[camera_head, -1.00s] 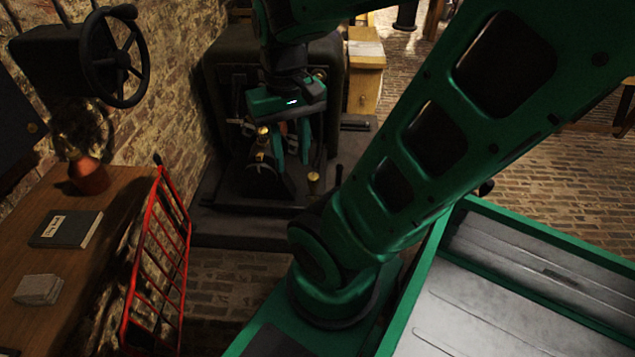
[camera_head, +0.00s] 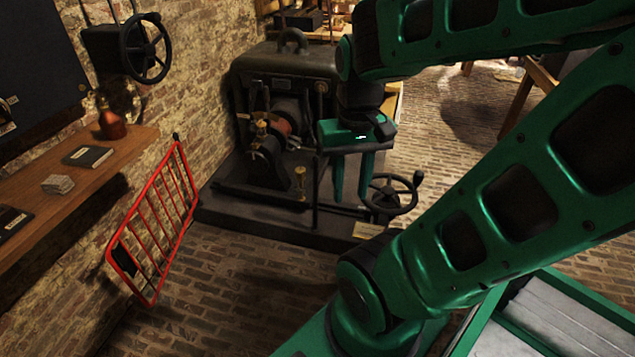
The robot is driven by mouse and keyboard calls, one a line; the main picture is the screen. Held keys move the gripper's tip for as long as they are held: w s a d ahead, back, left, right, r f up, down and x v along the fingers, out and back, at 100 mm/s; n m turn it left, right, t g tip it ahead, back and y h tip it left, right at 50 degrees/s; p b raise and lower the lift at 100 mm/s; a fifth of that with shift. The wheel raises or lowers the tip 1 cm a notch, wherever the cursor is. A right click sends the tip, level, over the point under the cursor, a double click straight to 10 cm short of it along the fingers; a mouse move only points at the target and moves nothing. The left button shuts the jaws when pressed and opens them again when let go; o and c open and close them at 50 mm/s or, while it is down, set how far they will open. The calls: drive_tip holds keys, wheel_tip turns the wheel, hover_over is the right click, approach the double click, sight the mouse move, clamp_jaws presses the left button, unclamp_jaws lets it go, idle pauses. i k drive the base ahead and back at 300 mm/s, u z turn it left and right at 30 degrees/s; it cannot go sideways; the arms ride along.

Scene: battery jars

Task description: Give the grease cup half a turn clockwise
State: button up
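A dark machine (camera_head: 283,62) stands against the brick wall, with small brass fittings on its front. One brass fitting (camera_head: 261,124) sits on top of the dark bearing block, and another, a brass cup on a stem (camera_head: 300,176), stands lower to the right. I cannot tell which is the grease cup, or how it is turned. My gripper (camera_head: 352,192) points down to the right of both fittings, clear of them. Its two green fingers are apart with nothing visible between them.
A black handwheel (camera_head: 393,194) stands close to the right of my gripper. A thin upright rod (camera_head: 316,190) is just left of it. A red barrier (camera_head: 155,222) leans out by the wall shelf (camera_head: 75,190). Brick floor (camera_head: 250,285) lies clear in front of the machine.

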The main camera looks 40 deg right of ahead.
sight(300, 172)
drive_tip(key=u, duration=0.05)
drive_tip(key=k, duration=0.2)
drive_tip(key=u, duration=1.4)
drive_tip(key=i, duration=1.3)
drive_tip(key=z, duration=2.7)
drive_tip(key=i, duration=0.85)
drive_tip(key=z, duration=0.05)
